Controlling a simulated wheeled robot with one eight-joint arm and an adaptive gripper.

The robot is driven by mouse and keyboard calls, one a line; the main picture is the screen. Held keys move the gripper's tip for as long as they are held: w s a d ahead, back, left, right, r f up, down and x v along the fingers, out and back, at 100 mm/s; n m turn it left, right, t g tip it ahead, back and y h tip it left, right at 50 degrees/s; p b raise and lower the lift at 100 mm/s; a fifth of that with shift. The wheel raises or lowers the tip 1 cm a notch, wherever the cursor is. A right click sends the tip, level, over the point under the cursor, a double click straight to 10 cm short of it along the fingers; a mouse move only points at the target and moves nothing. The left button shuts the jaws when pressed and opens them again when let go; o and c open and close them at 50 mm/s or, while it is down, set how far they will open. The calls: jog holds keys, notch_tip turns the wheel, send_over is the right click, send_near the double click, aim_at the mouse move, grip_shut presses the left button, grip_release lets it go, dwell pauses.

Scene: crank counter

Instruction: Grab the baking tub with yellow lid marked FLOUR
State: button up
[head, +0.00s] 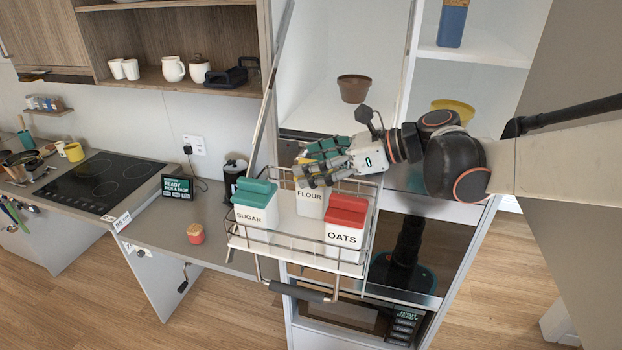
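The white tub marked FLOUR (310,205) stands in a wire pull-out basket (290,255), at the back between two other tubs. Only slivers of its yellow lid show, as my gripper (322,165) covers most of it. My gripper reaches in from the right, with its fingers pointing left at the height of the lid. I cannot tell whether the fingers touch the lid or how far apart they are. The SUGAR tub (255,215) with a teal lid is at the front left. The OATS tub (344,238) with a red lid is at the front right.
The basket's metal rails surround the tubs, and its dark handle (300,292) is at the front. A slanted metal arm (272,85) rises at the left. A brown pot (353,88) sits on the shelf behind. A small red jar (195,233) stands on the counter at left.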

jog(key=c, duration=1.2)
jog(key=shift+r, duration=0.1)
